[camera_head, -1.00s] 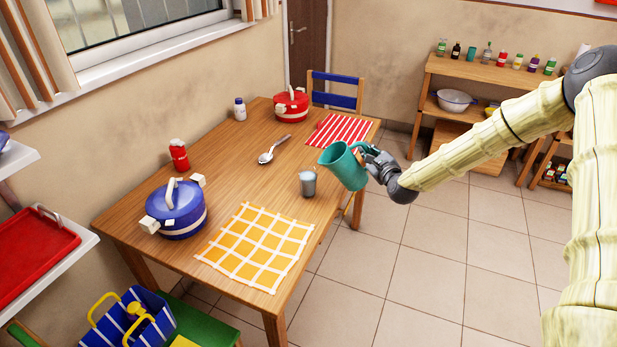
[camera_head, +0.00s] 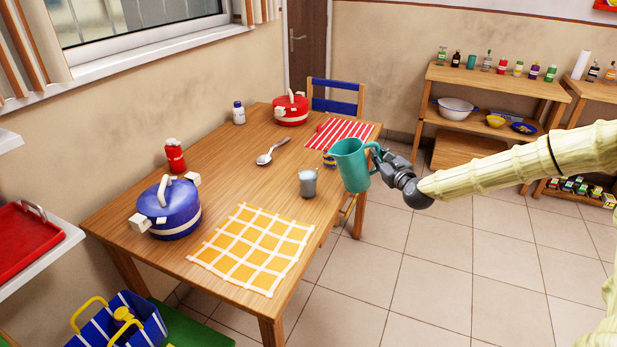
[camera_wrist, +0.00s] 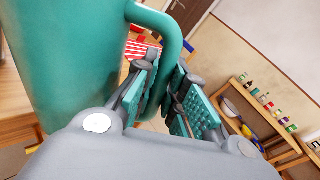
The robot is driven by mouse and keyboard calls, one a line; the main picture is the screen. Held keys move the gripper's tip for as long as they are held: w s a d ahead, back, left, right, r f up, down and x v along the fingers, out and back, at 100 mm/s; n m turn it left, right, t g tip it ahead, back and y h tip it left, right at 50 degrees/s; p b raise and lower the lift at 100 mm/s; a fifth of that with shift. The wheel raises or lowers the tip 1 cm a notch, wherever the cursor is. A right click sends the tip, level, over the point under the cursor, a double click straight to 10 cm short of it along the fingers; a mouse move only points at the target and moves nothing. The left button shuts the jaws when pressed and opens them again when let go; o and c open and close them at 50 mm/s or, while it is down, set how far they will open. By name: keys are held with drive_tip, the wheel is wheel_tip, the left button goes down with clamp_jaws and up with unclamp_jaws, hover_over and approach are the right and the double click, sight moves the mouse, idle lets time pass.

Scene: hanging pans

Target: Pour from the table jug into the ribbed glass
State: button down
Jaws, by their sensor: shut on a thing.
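The teal jug (camera_head: 352,166) is held up at the table's right edge in the head view, near upright, with its spout toward the left. My gripper (camera_head: 376,160) is shut on the jug's handle, on its right side. In the wrist view the jug (camera_wrist: 70,60) fills the left, and the gripper pads (camera_wrist: 168,100) sit on either side of the handle. The ribbed glass (camera_head: 308,183), small and grey, stands upright on the table (camera_head: 235,180) to the left of and a little below the jug in the picture. The jug's contents are hidden.
A yellow checked mat (camera_head: 253,248) and a blue pot (camera_head: 168,208) lie nearer. A spoon (camera_head: 270,152), red bottle (camera_head: 175,156), white bottle (camera_head: 239,113), red pot (camera_head: 291,109) and striped mat (camera_head: 343,133) are farther back. A banded cup (camera_head: 328,160) shows partly behind the jug.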

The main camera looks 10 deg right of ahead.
drive_tip(key=shift+d+f+m+b, duration=0.5)
drive_tip(key=shift+f+m+b, duration=0.3)
drive_tip(key=shift+b, duration=1.2)
drive_tip(key=f+b, duration=0.1)
drive_tip(key=b, duration=0.1)
drive_tip(key=m+b, duration=0.1)
drive_tip(key=b, duration=0.1)
drive_tip(key=shift+d+f+t, duration=0.25)
drive_tip(key=shift+f+t, duration=0.1)
drive_tip(key=shift+t, duration=0.05)
drive_tip(key=shift+f+b, duration=0.1)
drive_tip(key=shift+b, duration=0.4)
drive_tip(key=shift+d+m+b, duration=0.1)
drive_tip(key=shift+m+b, duration=0.3)
drive_tip(key=shift+b, duration=0.05)
